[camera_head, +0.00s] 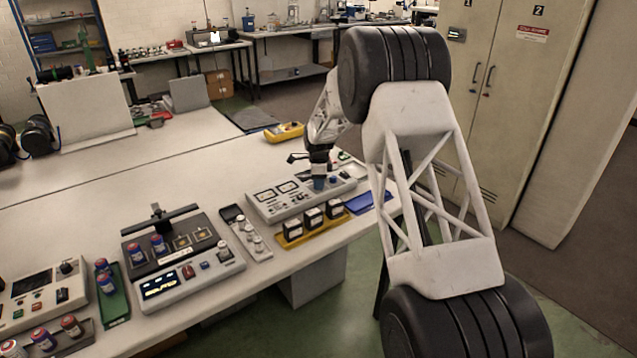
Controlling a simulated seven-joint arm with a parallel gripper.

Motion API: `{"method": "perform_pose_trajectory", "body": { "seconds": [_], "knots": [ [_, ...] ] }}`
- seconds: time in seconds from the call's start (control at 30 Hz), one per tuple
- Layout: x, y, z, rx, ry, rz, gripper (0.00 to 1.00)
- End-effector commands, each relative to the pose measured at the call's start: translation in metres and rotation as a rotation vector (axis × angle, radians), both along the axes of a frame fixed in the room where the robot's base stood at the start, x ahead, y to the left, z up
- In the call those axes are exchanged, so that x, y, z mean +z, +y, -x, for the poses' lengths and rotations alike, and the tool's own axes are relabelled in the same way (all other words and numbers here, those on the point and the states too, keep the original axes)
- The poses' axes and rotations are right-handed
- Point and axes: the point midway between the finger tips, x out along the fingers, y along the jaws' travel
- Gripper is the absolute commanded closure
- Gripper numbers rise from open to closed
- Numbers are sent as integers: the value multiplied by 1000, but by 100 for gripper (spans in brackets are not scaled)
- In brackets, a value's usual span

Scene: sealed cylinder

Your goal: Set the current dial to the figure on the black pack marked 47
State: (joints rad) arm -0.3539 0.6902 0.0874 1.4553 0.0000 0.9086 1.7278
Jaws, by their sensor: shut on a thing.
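A light-grey unit (283,211) with two meters on its sloped face stands right of centre on the bench. Three black packs with pale tops, a left one (293,230), a middle one (313,219) and a right one (333,209), stand in a yellow tray (291,244) in front of the unit. Their figures are too small to read.
A blue tray (372,202) lies right of the packs near the bench edge. A yellow meter (285,132) lies behind the unit. A grey tray of small parts (262,252) and a tester with a lit display (178,284) stand to the left. The bench behind is mostly clear.

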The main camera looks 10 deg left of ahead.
Motion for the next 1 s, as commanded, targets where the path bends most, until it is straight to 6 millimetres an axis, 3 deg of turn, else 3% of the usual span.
{"method": "perform_pose_trajectory", "body": {
  "seconds": [0.47, 1.0],
  "knots": [
    [1, 0, 0, 73, -1, 0, 94],
    [1, 0, -1, 488, 0, 0, 94]
  ]
}}
